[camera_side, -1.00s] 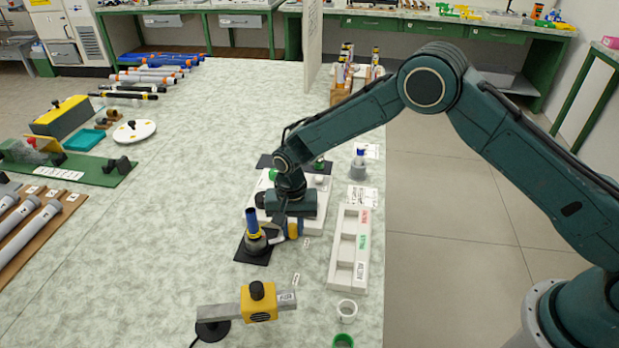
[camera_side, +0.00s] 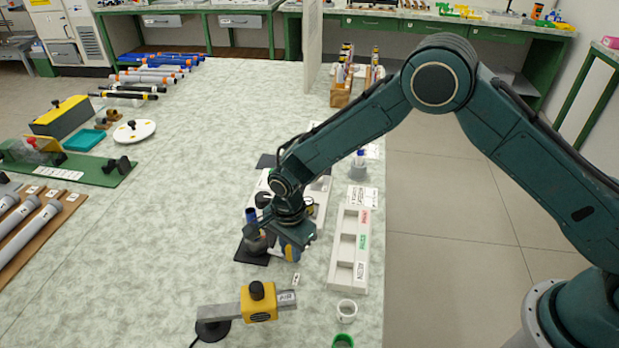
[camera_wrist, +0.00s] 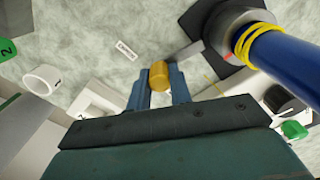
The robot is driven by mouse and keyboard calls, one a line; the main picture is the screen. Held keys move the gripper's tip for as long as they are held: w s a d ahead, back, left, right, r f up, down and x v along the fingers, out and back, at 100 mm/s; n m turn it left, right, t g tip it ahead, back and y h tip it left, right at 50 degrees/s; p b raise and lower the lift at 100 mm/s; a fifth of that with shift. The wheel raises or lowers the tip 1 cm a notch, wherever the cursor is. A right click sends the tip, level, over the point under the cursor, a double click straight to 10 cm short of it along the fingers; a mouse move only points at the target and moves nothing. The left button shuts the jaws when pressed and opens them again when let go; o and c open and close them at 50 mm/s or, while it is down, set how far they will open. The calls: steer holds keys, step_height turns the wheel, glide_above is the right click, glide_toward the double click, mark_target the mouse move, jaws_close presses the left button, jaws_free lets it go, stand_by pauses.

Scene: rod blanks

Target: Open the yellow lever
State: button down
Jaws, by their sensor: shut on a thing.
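The yellow lever (camera_wrist: 159,75) shows in the wrist view as a short yellow cylinder between my fingertips. My gripper (camera_wrist: 160,88) is shut on it; in the side view, my gripper (camera_side: 292,248) and the lever are low over the table, right of a grey holder (camera_side: 254,243). The holder stands on a black plate (camera_side: 246,258). A blue rod (camera_side: 250,215) with yellow bands rises from the holder; the rod also shows large at the right of the wrist view (camera_wrist: 285,57). The lever's joint to the holder is not clearly visible.
A white slotted tray (camera_side: 345,276) lies to the right, near the table edge. A yellow block with a black knob (camera_side: 258,310) is in front. A white cup (camera_side: 347,310) and a green cup (camera_side: 343,341) stand at front right. The table's left middle is clear.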

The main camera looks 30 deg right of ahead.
steer(key=shift+s+a+m, duration=0.3)
steer(key=shift+a+m, duration=0.3)
steer(key=shift+m, duration=0.25)
steer(key=shift+s+a+m, duration=0.25)
steer(key=shift+a+m, duration=0.35)
steer(key=shift+m, duration=0.25)
steer(key=c, duration=1.3)
jaws_free()
steer(key=shift+o, duration=0.2)
steer(key=shift+r, duration=0.15)
step_height(320, 180, up, 14)
steer(key=shift+f, duration=0.2)
steer(key=shift+r, duration=0.1)
